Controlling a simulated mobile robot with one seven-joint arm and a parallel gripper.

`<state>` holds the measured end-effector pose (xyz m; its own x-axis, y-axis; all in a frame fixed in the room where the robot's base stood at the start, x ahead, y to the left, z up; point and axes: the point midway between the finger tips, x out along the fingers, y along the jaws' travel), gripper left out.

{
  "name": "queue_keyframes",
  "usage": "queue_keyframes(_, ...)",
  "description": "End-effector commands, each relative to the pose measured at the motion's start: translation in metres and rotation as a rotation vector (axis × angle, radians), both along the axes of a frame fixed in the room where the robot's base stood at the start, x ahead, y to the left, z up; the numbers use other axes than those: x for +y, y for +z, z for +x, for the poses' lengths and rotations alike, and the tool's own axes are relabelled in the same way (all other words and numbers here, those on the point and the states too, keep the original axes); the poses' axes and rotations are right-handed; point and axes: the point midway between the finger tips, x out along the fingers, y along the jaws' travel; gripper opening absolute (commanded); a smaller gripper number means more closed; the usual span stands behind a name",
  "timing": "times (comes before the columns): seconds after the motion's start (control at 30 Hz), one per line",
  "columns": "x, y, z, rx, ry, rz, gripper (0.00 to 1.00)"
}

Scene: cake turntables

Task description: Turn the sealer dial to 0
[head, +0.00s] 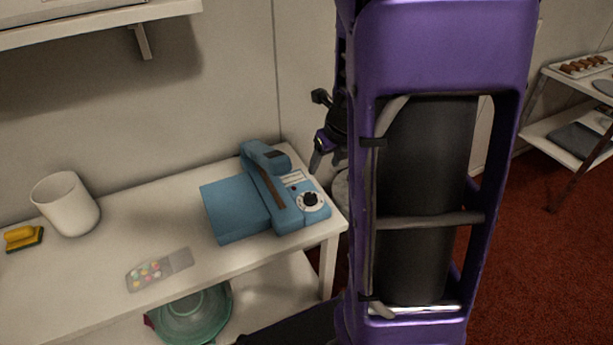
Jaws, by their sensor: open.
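The blue sealer (242,205) sits at the right end of the white table, with its lever arm along its top. Its black dial (310,199) is on a white round face at the sealer's right front corner. The numbers on the face are too small to read, so I cannot tell the dial's setting. My gripper (318,160) is open and empty, behind and a little above the sealer's right end, apart from the dial. My purple arm hides part of the view to the right of the gripper.
A white cup (66,204) and a yellow-green sponge (23,238) stand at the table's left. A clear packet of colored candies (158,270) lies near the front edge. A green bowl-like thing (196,315) is on the lower shelf. A rack (572,118) stands far right.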

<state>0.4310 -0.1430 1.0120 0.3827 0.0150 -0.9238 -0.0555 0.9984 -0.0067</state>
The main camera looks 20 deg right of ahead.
Motion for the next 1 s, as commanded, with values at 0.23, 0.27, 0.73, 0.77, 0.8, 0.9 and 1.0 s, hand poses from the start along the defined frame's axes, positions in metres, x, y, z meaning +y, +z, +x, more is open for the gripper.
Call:
queue_keyframes(0.23,-0.001,-0.023,0.006,0.005,-0.019,0.01,0.6)
queue_keyframes(0.27,-0.001,-0.028,0.008,0.005,-0.018,0.009,0.6)
queue_keyframes(0.73,0.001,-0.123,0.046,0.003,-0.015,0.009,0.6)
queue_keyframes(0.77,0.002,-0.129,0.048,0.003,-0.015,0.009,0.6)
queue_keyframes(0.8,0.001,-0.135,0.051,0.003,-0.014,0.008,0.6)
queue_keyframes(0.9,0.002,-0.148,0.057,0.002,-0.015,0.008,0.6)
queue_keyframes(1.0,0.002,-0.156,0.062,0.002,-0.013,0.008,0.6)
